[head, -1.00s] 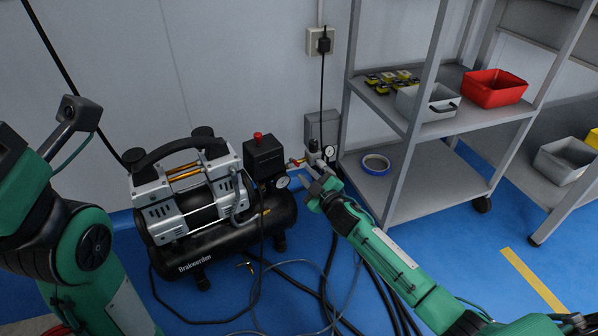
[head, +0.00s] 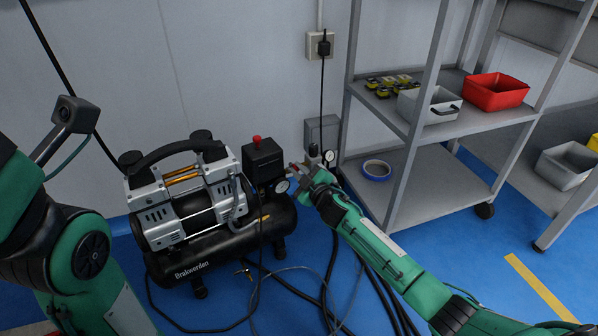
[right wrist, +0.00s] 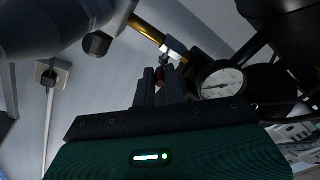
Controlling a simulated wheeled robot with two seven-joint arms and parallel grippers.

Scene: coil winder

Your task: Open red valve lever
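The red valve lever (head: 293,167) is on the outlet fitting at the right side of the black air compressor (head: 222,232). My right gripper (head: 304,174) is at this lever, reaching in from the right. A brass pipe (right wrist: 146,29) runs above the tips. My left gripper is out of view; only parts of the left arm show.
A pressure gauge (head: 281,186) sits just left of the lever; a gauge (right wrist: 221,80) is close right of the fingers in the wrist view. A grey shelf rack (head: 432,190) stands to the right. Black hoses (head: 290,284) lie on the blue floor below.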

